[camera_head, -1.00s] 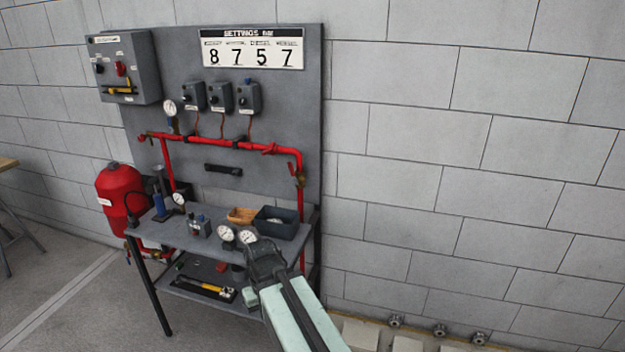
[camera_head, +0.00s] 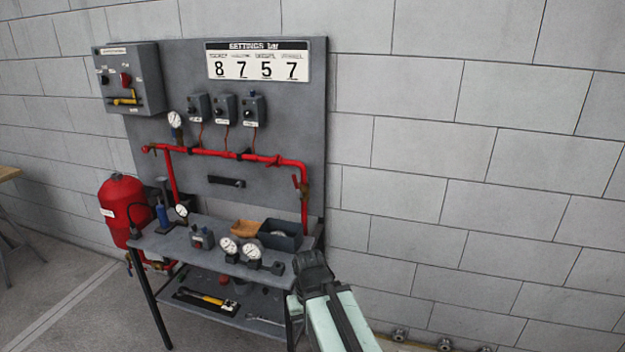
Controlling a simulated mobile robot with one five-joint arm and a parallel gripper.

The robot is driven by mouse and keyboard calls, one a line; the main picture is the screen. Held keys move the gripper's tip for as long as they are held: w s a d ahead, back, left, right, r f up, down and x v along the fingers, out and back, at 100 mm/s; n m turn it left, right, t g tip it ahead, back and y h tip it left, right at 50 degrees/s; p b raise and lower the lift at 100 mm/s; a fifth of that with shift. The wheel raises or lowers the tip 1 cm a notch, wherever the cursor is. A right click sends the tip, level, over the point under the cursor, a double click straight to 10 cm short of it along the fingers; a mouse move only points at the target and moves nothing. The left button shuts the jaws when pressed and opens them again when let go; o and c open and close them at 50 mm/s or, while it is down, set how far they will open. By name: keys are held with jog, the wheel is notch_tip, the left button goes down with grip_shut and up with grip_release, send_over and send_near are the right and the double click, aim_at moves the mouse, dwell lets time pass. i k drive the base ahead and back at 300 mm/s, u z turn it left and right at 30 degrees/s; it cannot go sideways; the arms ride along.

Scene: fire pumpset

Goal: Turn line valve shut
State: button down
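A red pipe (camera_head: 225,154) runs across the grey panel and bends down at its right end. A brass-coloured valve with a small lever (camera_head: 300,184) sits on the right downpipe. A red handle (camera_head: 274,162) shows on the horizontal pipe left of the bend. I cannot read a label telling which is the line valve. My gripper (camera_head: 310,262) is at the bench's right front corner in the picture, below the downpipe and apart from the brass valve. Its fingers are dark and seen from behind, so their opening is hidden.
The bench (camera_head: 205,262) carries two gauges (camera_head: 240,249), a dark bin (camera_head: 281,236) and an orange tray (camera_head: 246,228). A red tank (camera_head: 121,207) stands left. Three switch boxes (camera_head: 225,109) hang above the pipe. The wall to the right is bare, with small fittings near the floor.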

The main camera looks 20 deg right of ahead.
aim_at(297, 186)
jog(key=u, duration=0.05)
jog(key=i, duration=1)
jog(key=z, duration=0.05)
